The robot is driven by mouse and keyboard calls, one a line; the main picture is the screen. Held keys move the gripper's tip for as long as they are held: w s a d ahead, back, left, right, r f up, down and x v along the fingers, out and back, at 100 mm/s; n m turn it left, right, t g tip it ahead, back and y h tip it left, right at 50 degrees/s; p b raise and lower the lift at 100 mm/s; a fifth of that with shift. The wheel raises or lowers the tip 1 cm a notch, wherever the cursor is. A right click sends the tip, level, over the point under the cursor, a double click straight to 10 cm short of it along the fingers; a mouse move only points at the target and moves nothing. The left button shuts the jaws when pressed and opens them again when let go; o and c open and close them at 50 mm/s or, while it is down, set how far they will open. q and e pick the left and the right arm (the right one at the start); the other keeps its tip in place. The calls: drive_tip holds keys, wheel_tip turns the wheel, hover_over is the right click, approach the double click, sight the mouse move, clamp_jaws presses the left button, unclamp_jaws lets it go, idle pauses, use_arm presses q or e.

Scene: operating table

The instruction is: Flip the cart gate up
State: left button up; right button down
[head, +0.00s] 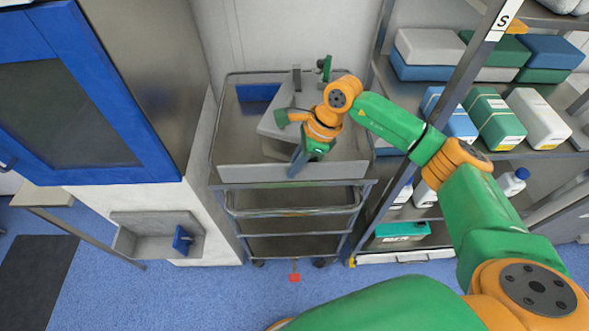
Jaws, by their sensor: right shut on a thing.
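The metal cart (222,140) stands in the middle of the head view, against the pale back wall. A light grey panel, which I take for the cart gate (240,174), runs along the front of its top tray. My right gripper (297,164) reaches down over the tray from the right. Its fingers are shut at the top edge of the gate, and my wrist partly hides the contact. My left gripper is not in view.
A blue block (258,92) and a grey item (280,120) lie in the cart's top tray. A blue-framed cabinet (150,150) stands left, and a stocked shelf rack (530,155) stands close on the right. The blue floor (215,300) in front is mostly clear.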

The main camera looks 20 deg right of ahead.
drive_tip(key=c, duration=1.2)
unclamp_jaws()
drive_tip(key=shift+w+a+r, duration=0.1)
drive_tip(key=shift+w+r, duration=0.05)
drive_tip(key=shift+r, duration=0.15)
drive_tip(key=shift+o, duration=1.2)
drive_tip(key=shift+a+f, duration=0.1)
drive_tip(key=shift+w+f, duration=0.1)
drive_tip(key=shift+d+r, duration=0.2)
drive_tip(key=shift+r, duration=0.1)
drive_tip(key=b+v, duration=0.2)
drive_tip(key=v, duration=0.4)
drive_tip(key=shift+r, duration=0.25)
